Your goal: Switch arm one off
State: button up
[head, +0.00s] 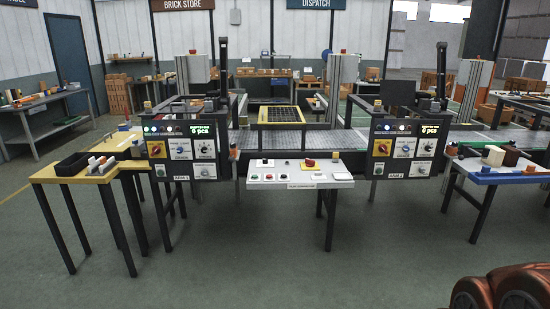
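The dark control panel of arm one (182,152) stands at the left end of the conveyor, above the yellow table. Its label plate (181,178) seems to read ARM 1. A green button (160,170) is below. Small lamps along the top are lit, white and green among them. The switch's exact position is too small to tell. My gripper is not in view.
A similar panel for arm two (405,150) stands to the right. A white console table (297,178) with buttons stands between them. The yellow table (75,170) juts out at left, a blue-topped table (500,172) at right. The floor (240,260) in front is clear.

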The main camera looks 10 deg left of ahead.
aim_at(156, 150)
jog(key=u, duration=0.2)
jog(key=i, duration=1.75)
jog(key=u, duration=1.1)
jog(key=i, duration=1.4)
jog(key=u, duration=1.6)
jog(key=i, duration=0.85)
jog(key=u, duration=0.3)
